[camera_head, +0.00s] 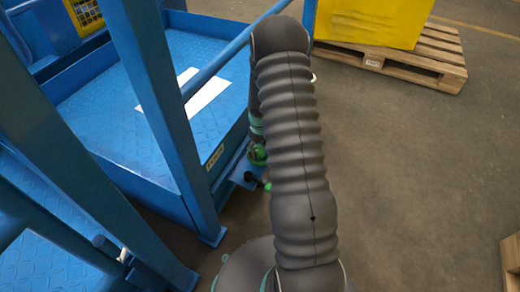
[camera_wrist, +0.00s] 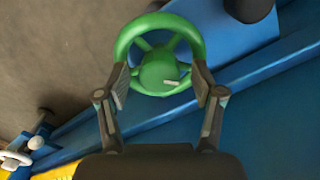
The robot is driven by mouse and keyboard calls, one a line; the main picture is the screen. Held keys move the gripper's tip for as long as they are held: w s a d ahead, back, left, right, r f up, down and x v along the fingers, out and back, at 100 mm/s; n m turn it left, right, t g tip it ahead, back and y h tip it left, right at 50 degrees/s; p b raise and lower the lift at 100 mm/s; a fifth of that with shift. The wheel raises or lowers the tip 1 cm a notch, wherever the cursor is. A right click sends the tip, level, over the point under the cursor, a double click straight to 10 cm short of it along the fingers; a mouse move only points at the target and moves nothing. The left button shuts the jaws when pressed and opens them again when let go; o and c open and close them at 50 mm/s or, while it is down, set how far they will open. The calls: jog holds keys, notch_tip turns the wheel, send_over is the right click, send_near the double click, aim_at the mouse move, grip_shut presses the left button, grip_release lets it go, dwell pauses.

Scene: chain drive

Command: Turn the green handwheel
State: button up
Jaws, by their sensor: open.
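The green handwheel (camera_wrist: 158,66) is in the upper middle of the wrist view, with a round rim, spokes and a solid hub. A small pale peg shows on the lower part of its hub. My gripper (camera_wrist: 160,82) is open, with one finger at the left and one at the right of the wheel's lower rim. The fingertips overlap the rim's sides in the picture; I cannot tell whether they touch it. In the head view my arm hides most of this area; a small bit of green (camera_head: 257,154) shows at its left edge, perhaps the wheel.
Blue steel posts and a blue platform (camera_head: 190,58) fill the left of the head view. A yellow container (camera_head: 375,20) stands on a wooden pallet (camera_head: 440,62) at top right. The grey floor at right is mostly clear. A white wheel (camera_wrist: 14,159) shows lower left in the wrist view.

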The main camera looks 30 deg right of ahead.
jog(key=c, duration=1.1)
jog(key=shift+c, duration=0.2)
jog(key=shift+m, duration=0.4)
jog(key=m+b, duration=0.1)
jog(key=m, duration=0.1)
jog(key=shift+m, duration=0.4)
jog(key=m, duration=0.4)
jog(key=shift+m+b, duration=0.3)
jog(key=m, duration=0.4)
jog(key=shift+b, duration=0.3)
jog(key=shift+m, duration=2.1)
